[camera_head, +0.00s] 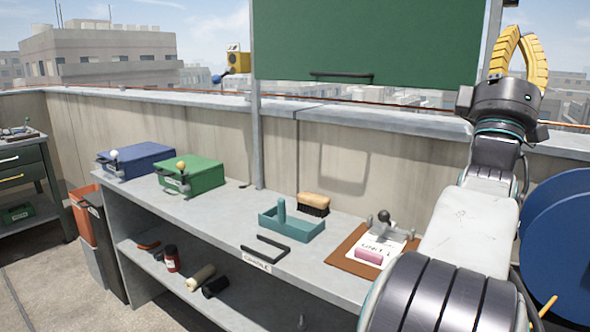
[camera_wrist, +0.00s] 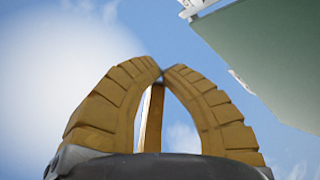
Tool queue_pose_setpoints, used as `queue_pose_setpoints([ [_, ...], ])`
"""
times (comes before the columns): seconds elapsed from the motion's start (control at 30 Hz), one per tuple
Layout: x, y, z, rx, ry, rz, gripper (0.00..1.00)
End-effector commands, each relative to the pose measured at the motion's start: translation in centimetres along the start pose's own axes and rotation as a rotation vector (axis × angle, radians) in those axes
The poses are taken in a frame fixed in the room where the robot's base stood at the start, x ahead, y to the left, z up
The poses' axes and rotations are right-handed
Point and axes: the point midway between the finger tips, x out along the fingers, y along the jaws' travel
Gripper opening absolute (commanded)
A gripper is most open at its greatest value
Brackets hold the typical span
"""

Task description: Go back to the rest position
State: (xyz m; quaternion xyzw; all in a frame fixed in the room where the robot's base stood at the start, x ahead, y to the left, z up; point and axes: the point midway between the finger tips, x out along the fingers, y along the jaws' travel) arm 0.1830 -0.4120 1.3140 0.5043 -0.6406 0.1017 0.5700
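My gripper (camera_head: 519,33) is raised at the upper right of the head view, pointing up, above the bench and the parapet. Its yellow ridged fingers curve inward and their tips come together. In the wrist view the gripper (camera_wrist: 161,72) shows the same arch of fingers against the sky, with a narrow yellow strip behind the gap. No object shows between the fingers. My arm runs up from the lower right of the head view and hides part of the bench's right end.
The grey bench (camera_head: 232,225) holds a blue box (camera_head: 140,160), a green box (camera_head: 190,176), a teal tray (camera_head: 292,226), a brush (camera_head: 313,203) and a clipboard (camera_head: 345,258) with a pink block (camera_head: 369,255). A green panel (camera_head: 370,40) stands left of my gripper. A blue disc (camera_head: 560,240) is right.

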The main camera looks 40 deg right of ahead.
Motion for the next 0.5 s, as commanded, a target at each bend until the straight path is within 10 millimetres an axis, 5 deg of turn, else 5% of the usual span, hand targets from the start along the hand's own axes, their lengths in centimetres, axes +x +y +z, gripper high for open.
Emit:
queue_pose_setpoints([
  [0.27, -0.1, -6.8, -5.5, 0.265, -0.104, -0.321, 0.0],
  [0.37, -1.8, -10.2, -9.2, 0.398, -0.167, -0.511, 0.0],
  [0.5, -7.1, -14.2, -15.3, 0.573, -0.287, -0.842, 0.0],
])
